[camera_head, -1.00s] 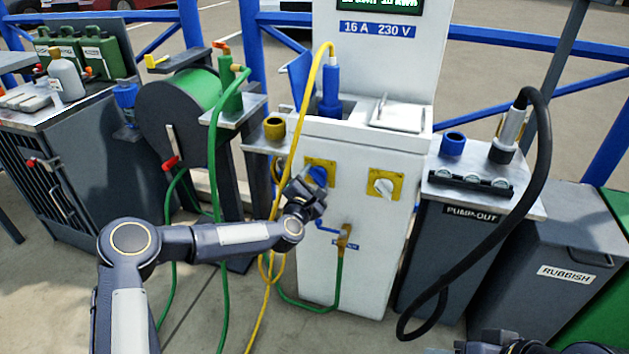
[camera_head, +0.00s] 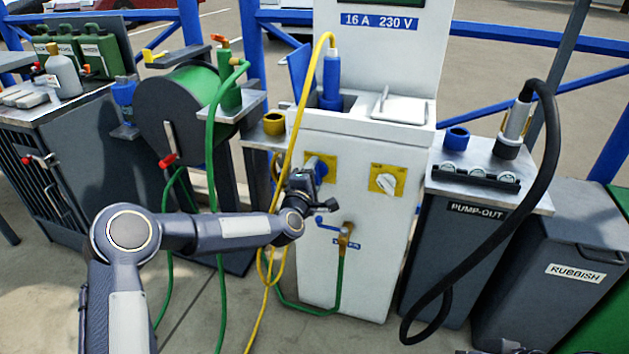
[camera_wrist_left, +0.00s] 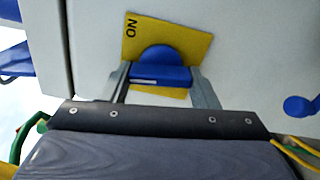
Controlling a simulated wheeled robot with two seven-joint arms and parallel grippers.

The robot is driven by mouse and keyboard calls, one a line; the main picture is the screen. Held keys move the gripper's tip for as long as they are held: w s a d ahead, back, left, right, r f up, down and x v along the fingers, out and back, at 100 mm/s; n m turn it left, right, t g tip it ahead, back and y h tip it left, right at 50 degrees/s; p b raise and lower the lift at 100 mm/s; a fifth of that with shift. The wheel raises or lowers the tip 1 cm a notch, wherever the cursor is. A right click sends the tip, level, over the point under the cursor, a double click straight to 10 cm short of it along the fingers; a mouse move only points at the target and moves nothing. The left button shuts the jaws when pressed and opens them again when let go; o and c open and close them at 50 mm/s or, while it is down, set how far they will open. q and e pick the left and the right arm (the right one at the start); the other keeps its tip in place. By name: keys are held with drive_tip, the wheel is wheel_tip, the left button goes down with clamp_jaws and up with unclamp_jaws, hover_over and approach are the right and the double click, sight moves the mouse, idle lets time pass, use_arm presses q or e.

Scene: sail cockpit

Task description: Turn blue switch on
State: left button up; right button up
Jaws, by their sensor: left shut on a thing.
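The blue switch (camera_head: 323,168) is a round knob with a raised grip on a yellow plate on the white power pedestal. In the left wrist view the blue switch (camera_wrist_left: 160,68) sits between the two fingers of my left gripper (camera_wrist_left: 162,80), its grip lying crosswise from finger to finger. The word ON shows sideways on the plate's (camera_wrist_left: 197,45) upper left corner. In the head view my left gripper (camera_head: 312,176) is shut on the switch and hides part of it. At most a dark sliver of my right arm shows at the bottom edge; its fingers cannot be made out.
A white switch (camera_head: 386,183) on a yellow plate is to the right. A tap (camera_head: 345,232) with a green hose is below. A yellow cable (camera_head: 295,130) hangs just left of my gripper. A pump-out stand (camera_head: 470,240) with a black hose stands further right.

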use_arm(q)
drive_tip(key=m+b, duration=0.2)
drive_tip(key=m, duration=0.3)
drive_tip(key=shift+m, duration=0.3)
drive_tip(key=m+b, duration=0.1)
drive_tip(key=m, duration=0.4)
drive_tip(key=shift+d+r, duration=0.1)
idle(0.3)
drive_tip(key=o, duration=1)
drive_tip(key=shift+s+r, duration=0.1)
drive_tip(key=p+v, duration=0.1)
drive_tip(key=v, duration=0.6)
drive_tip(key=shift+s, duration=0.35)
